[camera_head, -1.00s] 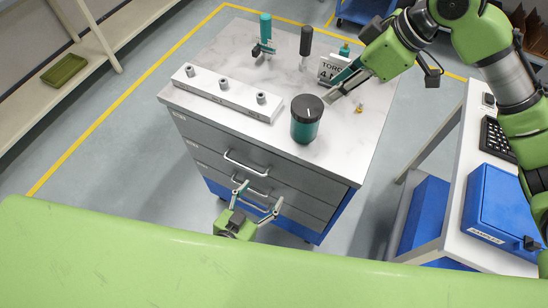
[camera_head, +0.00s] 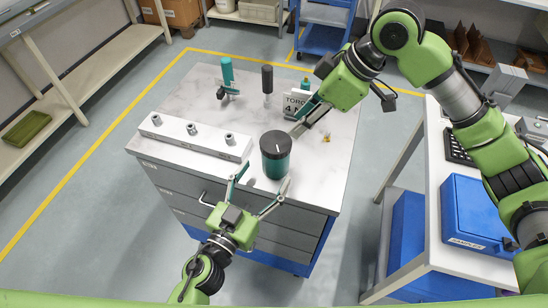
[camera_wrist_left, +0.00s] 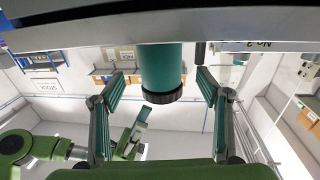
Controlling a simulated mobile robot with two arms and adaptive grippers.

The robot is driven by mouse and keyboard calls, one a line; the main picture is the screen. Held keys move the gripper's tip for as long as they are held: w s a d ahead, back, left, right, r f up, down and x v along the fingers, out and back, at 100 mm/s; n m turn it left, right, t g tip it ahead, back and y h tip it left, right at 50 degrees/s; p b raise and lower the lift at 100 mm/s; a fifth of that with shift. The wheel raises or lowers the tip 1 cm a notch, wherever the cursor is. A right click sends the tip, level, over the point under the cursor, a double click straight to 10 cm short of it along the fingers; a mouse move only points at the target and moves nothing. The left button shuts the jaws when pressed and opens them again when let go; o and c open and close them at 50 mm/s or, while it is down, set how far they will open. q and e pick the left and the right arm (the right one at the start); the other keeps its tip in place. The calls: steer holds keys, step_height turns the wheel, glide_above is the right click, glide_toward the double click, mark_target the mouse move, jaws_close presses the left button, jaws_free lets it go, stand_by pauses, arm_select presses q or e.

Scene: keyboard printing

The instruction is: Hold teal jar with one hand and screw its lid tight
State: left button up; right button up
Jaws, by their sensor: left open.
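The teal jar (camera_head: 275,165) with its black lid (camera_head: 276,142) stands upright near the front of the marble-topped cabinet. The lid sits on the jar and has a white mark; how tight it is I cannot tell. My left gripper (camera_head: 262,181) is open at the cabinet's front edge, its fingers pointing at the jar. In the left wrist view, which looks upside down, the jar (camera_wrist_left: 160,62) and lid (camera_wrist_left: 162,97) show between the open fingers. My right gripper (camera_head: 300,126) is behind and right of the jar, apart from it; its opening is unclear.
A white block with several knobs (camera_head: 195,138) lies left of the jar. A torque sign (camera_head: 297,104), a teal tool (camera_head: 227,76) and a dark-handled tool (camera_head: 267,78) stand behind. A small yellow item (camera_head: 327,138) lies right. A blue box (camera_head: 475,215) sits on the side table.

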arm_select(q)
steer(key=shift+x, duration=3.55)
steer(key=shift+c, duration=0.4)
jaws_close()
